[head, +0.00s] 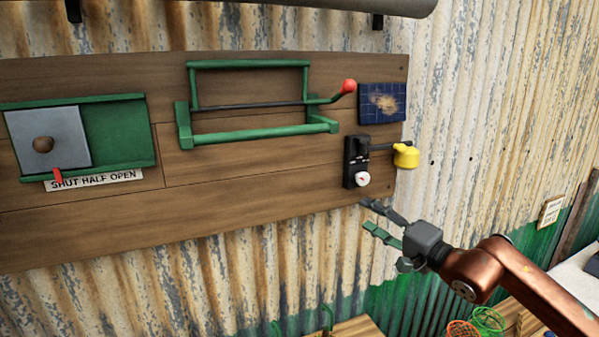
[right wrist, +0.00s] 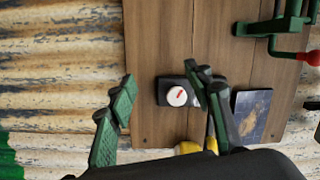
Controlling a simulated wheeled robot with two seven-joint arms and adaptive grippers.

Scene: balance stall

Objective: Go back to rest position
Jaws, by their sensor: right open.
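My right gripper (head: 366,215) is open and empty, below and to the right of the black box with a white dial (head: 357,163). In the head view its arm comes in from the lower right and a gap shows between it and the box. In the right wrist view the two green-padded fingers (right wrist: 158,76) stand apart, with the white dial (right wrist: 177,96) seen between them. My left gripper is not in view.
A wooden board (head: 240,160) on the corrugated wall carries a grey sliding plate (head: 47,138), a green frame (head: 250,135) with a red-knobbed lever, a blue panel (head: 382,103) and a yellow weight (head: 405,156) on the box's arm. Wire baskets (head: 488,320) stand lower right.

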